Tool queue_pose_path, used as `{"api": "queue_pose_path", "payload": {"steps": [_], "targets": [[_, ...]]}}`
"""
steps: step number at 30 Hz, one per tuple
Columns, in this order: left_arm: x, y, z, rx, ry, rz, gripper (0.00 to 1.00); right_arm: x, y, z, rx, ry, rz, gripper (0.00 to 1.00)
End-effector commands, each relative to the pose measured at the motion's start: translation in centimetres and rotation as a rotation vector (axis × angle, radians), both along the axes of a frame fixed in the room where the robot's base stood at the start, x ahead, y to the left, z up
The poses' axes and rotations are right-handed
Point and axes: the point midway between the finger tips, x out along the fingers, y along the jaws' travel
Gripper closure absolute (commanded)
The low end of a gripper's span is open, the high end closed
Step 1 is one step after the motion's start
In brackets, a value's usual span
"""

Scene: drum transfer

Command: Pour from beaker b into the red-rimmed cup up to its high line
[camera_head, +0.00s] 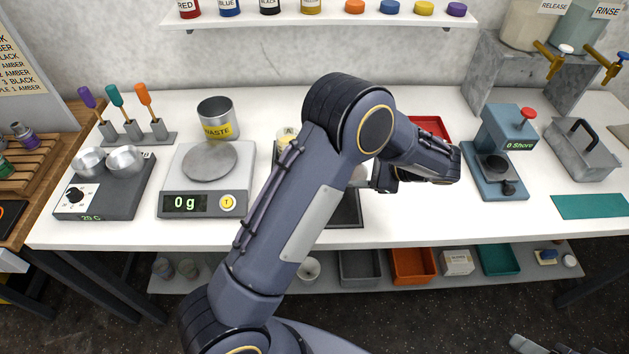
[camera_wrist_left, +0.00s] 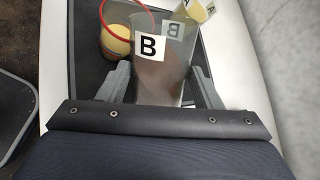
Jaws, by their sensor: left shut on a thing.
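Beaker b (camera_wrist_left: 160,75), clear with a white B label, stands between the two grey fingers of my left gripper (camera_wrist_left: 162,88) in the left wrist view. The gripper is shut on it. What is in the beaker looks brownish and dim; its level is unclear. The red-rimmed cup (camera_wrist_left: 122,39) is just beyond the beaker, to the left, with something pale yellow in it. Its high line cannot be made out. In the head view my left arm hides most of the beaker and cup. Grey tips at the bottom right edge may be my right gripper (camera_head: 527,345); their state is unclear.
Beaker A (camera_head: 284,137) stands left of my arm, partly hidden. A dark tray (camera_head: 346,212) lies under the work area. The scale (camera_head: 205,180) reads 0 g, with a waste beaker (camera_head: 216,118) behind it. A press (camera_head: 505,150) stands at the right.

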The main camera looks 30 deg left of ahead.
Motion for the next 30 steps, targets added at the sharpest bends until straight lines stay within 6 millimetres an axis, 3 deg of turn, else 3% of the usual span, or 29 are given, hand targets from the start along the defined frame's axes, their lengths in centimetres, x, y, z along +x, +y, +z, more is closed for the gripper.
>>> {"api": "queue_pose_path", "payload": {"steps": [30], "targets": [[-0.13, 0.13, 0.54, -0.042, -0.046, 0.000, 0.75, 0.01, 0.00, -0.27, 0.000, 0.000, 0.000, 0.47]]}}
